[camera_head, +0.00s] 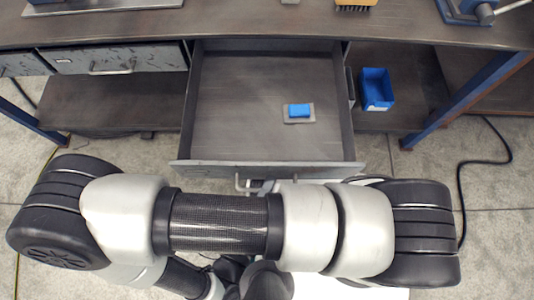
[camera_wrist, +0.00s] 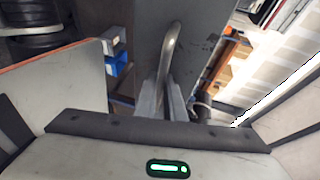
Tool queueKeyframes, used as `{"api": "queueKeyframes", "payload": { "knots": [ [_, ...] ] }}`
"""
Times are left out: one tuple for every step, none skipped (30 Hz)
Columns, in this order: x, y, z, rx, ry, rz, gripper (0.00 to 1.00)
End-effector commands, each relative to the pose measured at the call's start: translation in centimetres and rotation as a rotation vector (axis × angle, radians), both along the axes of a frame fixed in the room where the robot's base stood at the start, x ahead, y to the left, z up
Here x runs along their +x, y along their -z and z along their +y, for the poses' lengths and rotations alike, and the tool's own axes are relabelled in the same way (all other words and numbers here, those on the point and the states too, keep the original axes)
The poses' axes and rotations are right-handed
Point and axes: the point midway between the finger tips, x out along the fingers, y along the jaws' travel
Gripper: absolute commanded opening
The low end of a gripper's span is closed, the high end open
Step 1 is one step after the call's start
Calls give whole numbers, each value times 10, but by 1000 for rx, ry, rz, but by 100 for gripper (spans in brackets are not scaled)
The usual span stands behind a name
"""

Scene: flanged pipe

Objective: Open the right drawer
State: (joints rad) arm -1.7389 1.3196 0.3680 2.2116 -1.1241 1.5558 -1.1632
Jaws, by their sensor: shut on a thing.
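The right drawer (camera_head: 255,140) is pulled far out from under the workbench, with its wide tray showing. Its grey front (camera_head: 270,168) faces my arm. The metal handle (camera_head: 239,184) shows just in front of it, partly hidden by my arm. In the wrist view the curved handle (camera_wrist: 171,48) stands out from the drawer front (camera_wrist: 205,30). My gripper (camera_wrist: 167,92) is shut on the handle, one finger on each side of the bar. In the head view my arm hides most of the gripper.
A blue block (camera_head: 299,110) on a grey plate (camera_head: 301,120) lies in the drawer. A left drawer (camera_head: 85,60) is shut. A blue bin (camera_head: 377,84) stands on the shelf (camera_head: 400,115) at right. A blue bench leg (camera_head: 440,105) and black cable (camera_head: 462,190) are farther right.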

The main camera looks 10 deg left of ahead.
Motion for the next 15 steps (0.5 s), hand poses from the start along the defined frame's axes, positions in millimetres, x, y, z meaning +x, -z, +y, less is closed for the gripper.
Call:
{"api": "queueKeyframes", "payload": {
  "knots": [
    [-2, -1, 0, 1, -1, -2, 0],
    [-3, -1, 0, 2, -1, -2, 0],
    [-4, -1, 0, 2, -1, -2, 0],
    [-5, -1, 0, 2, -1, -2, 0],
    [-5, -1, 0, 2, -1, -2, 0],
    [-5, -1, -1, 2, 0, -2, 0],
    [-5, -1, -1, 2, 0, -2, 0],
    [-5, -1, 0, 2, 0, -2, 0],
    [-5, -1, 0, 3, 0, -2, 0],
    [-5, -1, 0, 3, 0, -2, 0],
    [-5, -1, 0, 3, 0, -2, 0],
    [-5, -1, 0, 3, 0, -2, 0],
    [-5, -1, 0, 3, -1, -2, 0],
    [-5, -1, 0, 3, -1, -2, 0],
    [-5, -1, 0, 3, -1, -2, 14]
  ]
}}
